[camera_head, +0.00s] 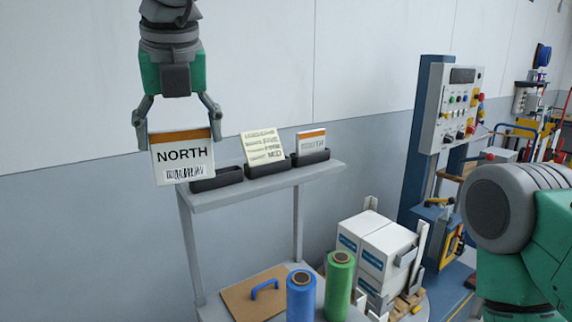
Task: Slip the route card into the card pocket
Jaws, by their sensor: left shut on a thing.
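My left gripper (177,122) is shut on the route card (183,157) by its upper edge. The card is white with an orange top band, the word NORTH and a barcode, and it hangs nearly upright, slightly tilted. Three black card pockets stand in a row on a grey shelf. The left pocket (219,180) looks empty; the card's lower right corner overlaps its left end in the picture, and I cannot tell whether they touch. The middle pocket (268,171) holds a cream printed sheet (262,146). The right pocket (311,158) holds another orange-topped card (312,142). My right gripper is out of view.
The shelf (240,189) stands on grey posts against the wall. Below are a blue roll (301,297), a green roll (338,287) and a brown clipboard (250,293). White boxes (375,246) and a control panel (450,110) stand to the right.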

